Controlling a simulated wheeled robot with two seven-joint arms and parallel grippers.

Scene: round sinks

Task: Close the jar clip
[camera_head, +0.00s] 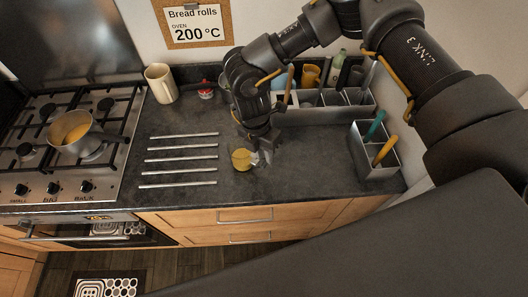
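A small jar (241,159) with yellowish contents or top stands on the dark worktop, in the middle of the camera_head view. Its clip looks to be on its right side, where pale metal shows, but it is too small to make out. My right gripper (264,152) points down at the jar's right side, very close to it. I cannot tell whether it touches the jar or how far its fingers are apart. My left gripper is not in view.
Metal bars (180,160) lie on the worktop left of the jar. A gas hob (28,175) with a pan (72,132) is farther left. A cream jug (160,84) and a red-topped item (206,90) stand behind. Metal organisers (315,115) with utensils stand behind and right.

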